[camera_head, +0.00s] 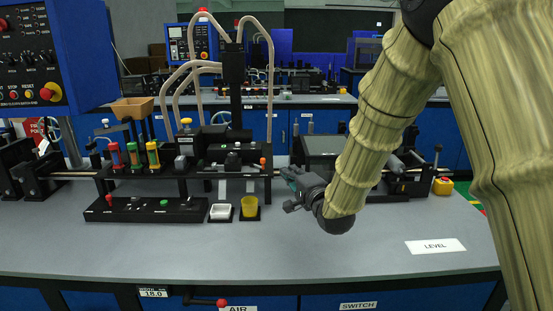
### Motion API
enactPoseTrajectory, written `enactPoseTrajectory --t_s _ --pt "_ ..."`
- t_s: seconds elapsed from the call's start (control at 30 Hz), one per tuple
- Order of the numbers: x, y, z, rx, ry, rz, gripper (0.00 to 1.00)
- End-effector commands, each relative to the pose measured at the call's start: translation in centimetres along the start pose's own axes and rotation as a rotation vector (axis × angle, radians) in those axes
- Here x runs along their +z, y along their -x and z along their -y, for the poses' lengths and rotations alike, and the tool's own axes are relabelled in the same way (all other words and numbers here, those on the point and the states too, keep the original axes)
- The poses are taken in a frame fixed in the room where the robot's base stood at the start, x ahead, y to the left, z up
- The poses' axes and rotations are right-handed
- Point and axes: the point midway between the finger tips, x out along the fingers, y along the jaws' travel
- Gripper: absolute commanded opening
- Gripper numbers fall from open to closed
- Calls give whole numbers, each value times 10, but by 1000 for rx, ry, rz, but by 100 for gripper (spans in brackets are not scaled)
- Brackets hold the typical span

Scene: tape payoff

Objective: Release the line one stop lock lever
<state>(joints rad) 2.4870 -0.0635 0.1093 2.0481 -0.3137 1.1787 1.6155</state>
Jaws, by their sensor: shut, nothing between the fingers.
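No part is readably marked as the line one stop lock lever, so I cannot tell which it is. A small red-tipped lever (109,199) stands on the left of a low black control box (150,215). My gripper (290,190) is shut and empty, low over the bench right of the yellow cup. My sleeved arm comes down from the upper right and hides part of the line behind it.
A white tray (220,212) and a yellow cup (249,207) stand left of my gripper. A red-knobbed handle (221,302) is on the bench front by the AIR label. A blue control panel (50,55) hangs upper left. The grey bench top (200,255) is clear in front.

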Motion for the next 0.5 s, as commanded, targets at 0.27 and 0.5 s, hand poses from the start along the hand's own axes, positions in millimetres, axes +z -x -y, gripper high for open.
enactPoseTrajectory --t_s 0.27,0.5 --pt "-1 -8 -6 7 -1 1 0" --pt "-2 -35 -6 5 1 0 0"
